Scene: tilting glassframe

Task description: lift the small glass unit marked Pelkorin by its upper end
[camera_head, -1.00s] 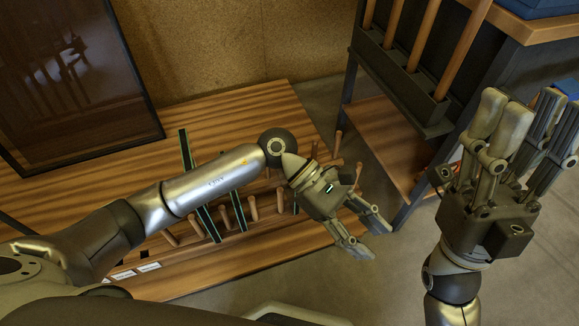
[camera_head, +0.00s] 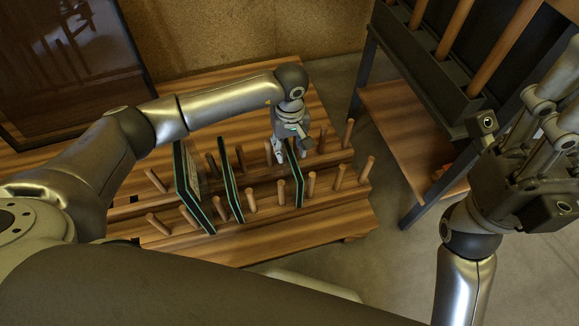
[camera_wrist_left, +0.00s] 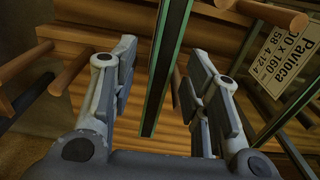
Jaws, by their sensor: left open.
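Three narrow glass units with dark green edges stand in a wooden peg rack: a left one (camera_head: 187,190), a middle one (camera_head: 230,180) and a right one (camera_head: 295,175). No label reading Pelkorin is legible. My left gripper (camera_head: 288,150) is open at the upper end of the right unit. In the left wrist view, a glass unit's edge (camera_wrist_left: 166,65) runs between the spread fingers, with gaps to both sides. Another unit there carries a label (camera_wrist_left: 280,55) that reads Pavloca. My right gripper (camera_head: 535,130) is at the right, apart from the rack, its fingers partly cut off.
Wooden pegs (camera_head: 311,184) stand in rows around the units, close to the left gripper. A large dark glass pane (camera_head: 70,70) leans at the back left.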

